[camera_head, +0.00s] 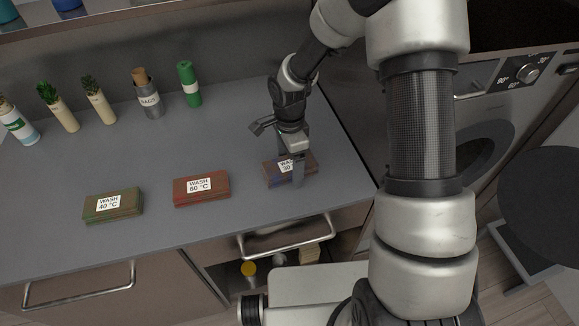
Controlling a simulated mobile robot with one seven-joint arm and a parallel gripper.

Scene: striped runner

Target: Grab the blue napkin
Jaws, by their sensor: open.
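A folded blue-striped napkin (274,174) with a white "WASH 30" label lies on the grey counter (180,246), right of the other two napkins. My gripper (297,176) is open over it and pointing down. One finger hangs in front of the napkin and hides part of its label. I cannot tell whether the fingers touch the napkin. A red napkin (215,194) labelled "WASH 60 °C" lies to its left. A green napkin (100,213) labelled "WASH 40 °C" lies farther left.
Several upright containers stand along the back, among them a green bottle (189,85) and a grey "BAGS" holder (149,102). A washing machine (484,140) stands right.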

